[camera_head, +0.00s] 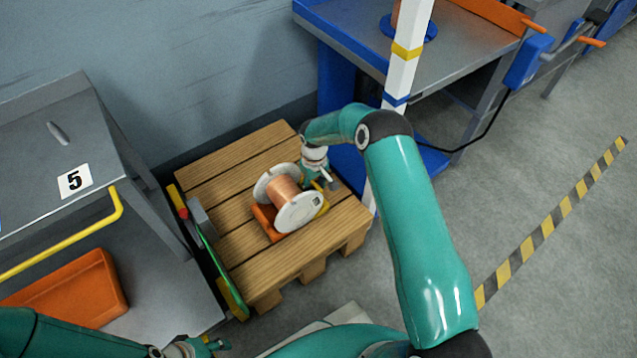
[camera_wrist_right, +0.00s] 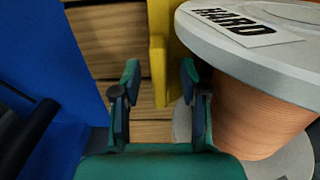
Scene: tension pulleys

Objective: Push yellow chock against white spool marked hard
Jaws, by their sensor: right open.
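The white spool (camera_head: 311,219) with copper-coloured winding lies on its side on a wooden pallet. My left gripper (camera_head: 212,345) is partly in view at the bottom.
An orange chock (camera_head: 266,222) sits on the spool's other side. The pallet (camera_head: 235,160) has bare boards around the spool. A green bar (camera_head: 208,245) runs along its left edge. A blue-legged bench (camera_head: 465,50) and white post (camera_head: 402,75) stand close behind the right arm.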

